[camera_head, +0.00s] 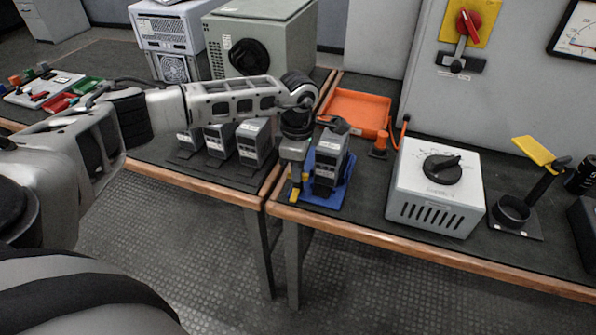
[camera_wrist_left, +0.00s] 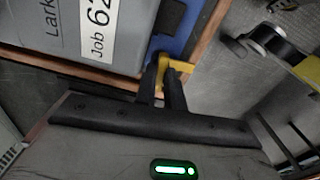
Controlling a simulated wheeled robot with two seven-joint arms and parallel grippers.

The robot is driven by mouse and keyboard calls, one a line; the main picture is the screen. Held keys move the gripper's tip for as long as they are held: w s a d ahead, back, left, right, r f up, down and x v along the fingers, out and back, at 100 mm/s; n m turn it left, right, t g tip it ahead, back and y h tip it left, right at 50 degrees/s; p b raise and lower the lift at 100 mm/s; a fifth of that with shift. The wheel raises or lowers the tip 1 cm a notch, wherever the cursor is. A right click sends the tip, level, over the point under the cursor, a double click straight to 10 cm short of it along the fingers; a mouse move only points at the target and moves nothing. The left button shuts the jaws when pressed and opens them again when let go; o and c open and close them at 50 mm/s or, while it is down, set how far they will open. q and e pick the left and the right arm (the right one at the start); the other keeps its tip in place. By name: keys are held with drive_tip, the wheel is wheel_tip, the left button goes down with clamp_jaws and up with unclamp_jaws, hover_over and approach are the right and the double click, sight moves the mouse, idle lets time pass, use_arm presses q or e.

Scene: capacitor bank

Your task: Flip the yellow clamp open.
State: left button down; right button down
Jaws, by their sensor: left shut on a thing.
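The yellow clamp (camera_head: 295,192) is at the left front edge of a blue base (camera_head: 318,199), beside a grey capacitor can (camera_head: 329,160) standing on it. My left gripper (camera_head: 295,176) reaches down to the clamp from above. In the left wrist view the two dark fingers (camera_wrist_left: 164,84) are close together on the yellow clamp (camera_wrist_left: 183,66), and part of the clamp is hidden behind them. The labelled grey can (camera_wrist_left: 95,35) and the blue base (camera_wrist_left: 184,38) show beside the fingers. My right gripper is not in view.
Several grey cans (camera_head: 255,143) stand on a dark mat to the left. An orange tray (camera_head: 357,108) is behind the blue base. A white box with a black knob (camera_head: 433,187) stands to the right, then a holder with a yellow paddle (camera_head: 534,150). A wooden table edge (camera_head: 375,225) runs in front.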

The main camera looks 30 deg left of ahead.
use_arm(q)
drive_tip(key=shift+m, duration=0.6)
drive_tip(key=shift+r, duration=0.1)
drive_tip(key=c, duration=1.5)
unclamp_jaws()
wheel_tip(320, 180, up, 16)
drive_tip(key=shift+f+b, duration=0.1)
drive_tip(key=shift+b, duration=0.3)
